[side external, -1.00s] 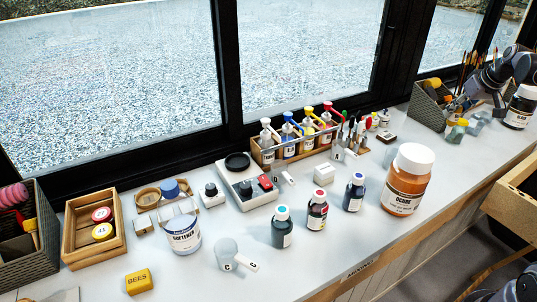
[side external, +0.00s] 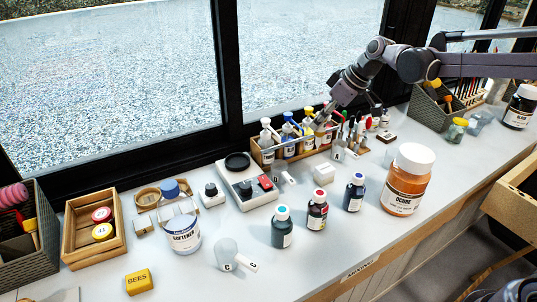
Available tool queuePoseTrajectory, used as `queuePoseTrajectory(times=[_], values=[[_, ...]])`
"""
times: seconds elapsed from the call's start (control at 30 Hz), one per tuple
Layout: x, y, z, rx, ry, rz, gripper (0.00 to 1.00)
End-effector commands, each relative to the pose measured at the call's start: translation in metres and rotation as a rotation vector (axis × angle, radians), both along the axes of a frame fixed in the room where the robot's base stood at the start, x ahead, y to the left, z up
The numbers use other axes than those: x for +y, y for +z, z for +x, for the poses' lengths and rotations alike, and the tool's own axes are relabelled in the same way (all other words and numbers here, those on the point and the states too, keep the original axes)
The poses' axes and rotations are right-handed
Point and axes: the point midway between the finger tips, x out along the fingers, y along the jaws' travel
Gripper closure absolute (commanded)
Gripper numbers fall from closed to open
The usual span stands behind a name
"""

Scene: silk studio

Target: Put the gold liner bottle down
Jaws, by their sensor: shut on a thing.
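My gripper (side external: 324,119) is at the right end of the wooden bottle rack, pointing down and to the left, in front of the window. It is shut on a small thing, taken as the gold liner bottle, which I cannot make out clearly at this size. My fingers and the rack's bottles overlap in the view. I cannot tell whether the held thing touches the rack or hangs above it.
The wooden rack (side external: 265,157) holds several bottles with coloured tops. Pens and small bottles crowd its right side. A large ochre jar (side external: 405,188), a dark bottle with a blue cap (side external: 354,195) and a white block (side external: 323,173) stand in front. Bare counter (side external: 310,245) lies along the front.

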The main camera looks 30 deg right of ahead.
Motion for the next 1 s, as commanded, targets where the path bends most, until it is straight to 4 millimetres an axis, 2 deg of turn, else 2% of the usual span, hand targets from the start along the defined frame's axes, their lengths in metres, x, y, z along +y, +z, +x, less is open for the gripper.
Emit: queuePoseTrajectory(times=[0.03,0.1,0.2,0.33,0.5,0.67,1.0], values=[[0.028,0.0,-0.002,0.0,0.056,0.0,1.0],[0.06,0.0,-0.006,-0.001,0.122,0.0,1.0],[0.103,0.001,-0.014,-0.001,0.211,0.002,1.0],[0.147,0.001,-0.027,-0.003,0.306,0.002,1.0],[0.181,0.001,-0.039,-0.003,0.379,0.003,1.0],[0.199,-0.003,-0.043,-0.004,0.404,0.002,1.0],[0.263,-0.041,-0.045,-0.004,0.406,0.002,1.0]])
